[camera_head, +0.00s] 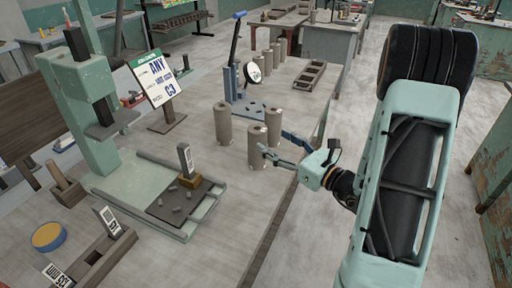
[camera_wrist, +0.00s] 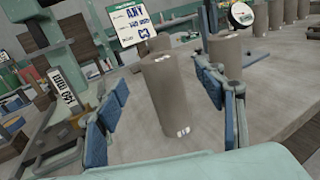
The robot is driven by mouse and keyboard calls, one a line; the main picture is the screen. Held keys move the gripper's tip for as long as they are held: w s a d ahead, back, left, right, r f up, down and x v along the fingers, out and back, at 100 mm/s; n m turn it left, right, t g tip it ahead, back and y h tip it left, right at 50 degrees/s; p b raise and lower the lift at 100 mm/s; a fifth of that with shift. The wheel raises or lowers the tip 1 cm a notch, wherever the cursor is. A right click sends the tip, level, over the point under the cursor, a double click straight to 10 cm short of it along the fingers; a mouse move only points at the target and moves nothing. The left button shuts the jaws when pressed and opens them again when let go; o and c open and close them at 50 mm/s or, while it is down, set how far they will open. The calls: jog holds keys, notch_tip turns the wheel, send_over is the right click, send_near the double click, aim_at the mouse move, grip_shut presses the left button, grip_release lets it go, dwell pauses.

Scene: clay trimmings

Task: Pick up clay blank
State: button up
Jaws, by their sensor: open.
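Several brown-grey clay blanks stand upright as cylinders on the table. In the head view a near blank (camera_head: 257,148) is at my fingertips, with another blank (camera_head: 273,122) just behind it and a third blank (camera_head: 222,124) further left. My gripper (camera_head: 276,144) is open, reaching in from the right. In the wrist view a large blank (camera_wrist: 168,98) shows between the two blue-padded fingers of my gripper (camera_wrist: 163,85), with space seen on both sides. Another blank (camera_wrist: 226,52) stands beyond the right finger and is partly hidden by it.
A row of several more blanks (camera_head: 267,60) stands at the back. A sign (camera_head: 157,80), a blue-handled press (camera_head: 236,72) and an empty rack (camera_head: 308,76) are behind. A green machine (camera_head: 92,110) and a tray (camera_head: 207,205) with clay bits stand left.

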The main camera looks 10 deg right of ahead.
aim_at(257, 133)
jog(key=x, duration=0.7)
jog(key=shift+w+a+f, duration=0.3)
jog(key=shift+f, duration=0.05)
jog(key=shift+r, duration=0.1)
grip_shut()
